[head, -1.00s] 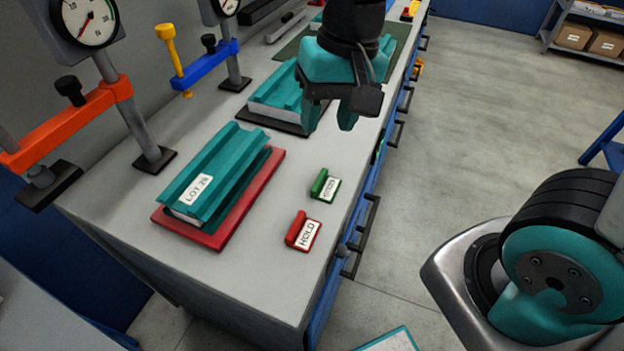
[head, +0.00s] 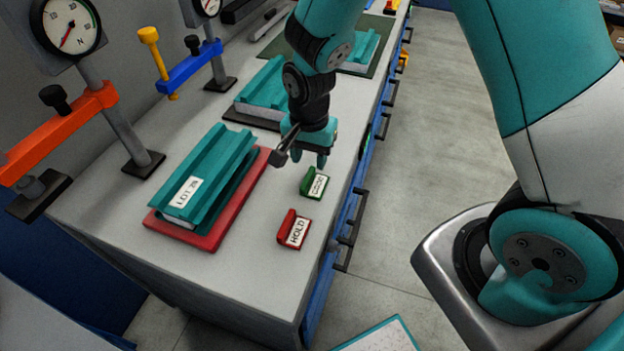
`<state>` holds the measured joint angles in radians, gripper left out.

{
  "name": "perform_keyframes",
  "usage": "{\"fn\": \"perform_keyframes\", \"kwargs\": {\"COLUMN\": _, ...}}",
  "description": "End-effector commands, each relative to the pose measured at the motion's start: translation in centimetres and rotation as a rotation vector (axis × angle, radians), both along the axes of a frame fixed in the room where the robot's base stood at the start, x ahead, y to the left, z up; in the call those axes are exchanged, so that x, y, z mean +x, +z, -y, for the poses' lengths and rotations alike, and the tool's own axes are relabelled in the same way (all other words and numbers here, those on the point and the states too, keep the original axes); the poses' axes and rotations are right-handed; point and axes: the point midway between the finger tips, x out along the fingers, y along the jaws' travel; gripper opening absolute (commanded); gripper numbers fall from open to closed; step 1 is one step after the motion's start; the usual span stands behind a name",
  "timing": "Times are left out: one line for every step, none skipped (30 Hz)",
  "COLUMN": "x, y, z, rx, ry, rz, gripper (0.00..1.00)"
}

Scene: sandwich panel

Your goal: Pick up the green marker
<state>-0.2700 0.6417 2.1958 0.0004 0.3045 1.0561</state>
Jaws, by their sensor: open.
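The green marker (head: 314,182) is a small green block with a white label, standing on the grey bench top. The label's text is too small to read surely. My gripper (head: 310,162) is just above and behind it, pointing down, with its teal fingers apart and nothing seen between them. The fingertips look close to the marker's top, but I cannot tell whether they touch it. A red marker (head: 293,230) labelled HOLD stands nearer the front of the bench.
A teal panel (head: 207,170) labelled LOT lies on a red base (head: 188,235) to the left. Another teal panel (head: 262,88) is behind. An orange clamp (head: 60,130) and a blue clamp (head: 190,68) stand at the left. The bench top (head: 240,280) is clear in front.

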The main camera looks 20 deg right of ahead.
Motion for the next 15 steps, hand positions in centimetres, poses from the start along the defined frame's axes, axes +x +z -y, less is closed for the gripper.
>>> {"fn": "perform_keyframes", "kwargs": {"x": 0.0, "y": -0.2, "z": 0.0, "rx": 0.001, "ry": 0.001, "rz": -0.001, "gripper": 0.45}}
{"fn": "perform_keyframes", "kwargs": {"x": 0.0, "y": -0.4, "z": 0.0, "rx": 0.000, "ry": 0.001, "rz": -0.001, "gripper": 0.45}}
{"fn": "perform_keyframes", "kwargs": {"x": -0.1, "y": -0.6, "z": -0.1, "rx": -0.001, "ry": 0.001, "rz": -0.002, "gripper": 0.45}}
{"fn": "perform_keyframes", "kwargs": {"x": -0.1, "y": -0.9, "z": -0.2, "rx": -0.001, "ry": 0.001, "rz": -0.002, "gripper": 0.45}}
{"fn": "perform_keyframes", "kwargs": {"x": -0.2, "y": -1.2, "z": -0.2, "rx": -0.001, "ry": 0.002, "rz": -0.004, "gripper": 0.45}}
{"fn": "perform_keyframes", "kwargs": {"x": -0.4, "y": -1.7, "z": -0.4, "rx": -0.001, "ry": 0.002, "rz": -0.005, "gripper": 0.45}}
{"fn": "perform_keyframes", "kwargs": {"x": -0.4, "y": -2.2, "z": -0.5, "rx": -0.001, "ry": 0.001, "rz": -0.006, "gripper": 0.45}}
{"fn": "perform_keyframes", "kwargs": {"x": -0.5, "y": -2.6, "z": -0.6, "rx": -0.001, "ry": 0.002, "rz": -0.006, "gripper": 0.45}}
{"fn": "perform_keyframes", "kwargs": {"x": -0.6, "y": -3.2, "z": -0.7, "rx": -0.001, "ry": 0.002, "rz": -0.006, "gripper": 0.45}}
{"fn": "perform_keyframes", "kwargs": {"x": -0.6, "y": -3.7, "z": -0.7, "rx": -0.001, "ry": 0.001, "rz": -0.004, "gripper": 0.45}}
{"fn": "perform_keyframes", "kwargs": {"x": -0.6, "y": -4.1, "z": -0.7, "rx": -0.001, "ry": 0.001, "rz": -0.004, "gripper": 0.45}}
{"fn": "perform_keyframes", "kwargs": {"x": -0.5, "y": -4.6, "z": -0.7, "rx": 0.000, "ry": 0.001, "rz": -0.003, "gripper": 0.45}}
{"fn": "perform_keyframes", "kwargs": {"x": -0.5, "y": -4.8, "z": -0.7, "rx": -0.001, "ry": 0.001, "rz": -0.002, "gripper": 0.45}}
{"fn": "perform_keyframes", "kwargs": {"x": -0.5, "y": -5.1, "z": -0.7, "rx": 0.000, "ry": 0.001, "rz": -0.001, "gripper": 0.45}}
{"fn": "perform_keyframes", "kwargs": {"x": -0.5, "y": -5.3, "z": -0.7, "rx": 0.000, "ry": 0.001, "rz": 0.000, "gripper": 0.45}}
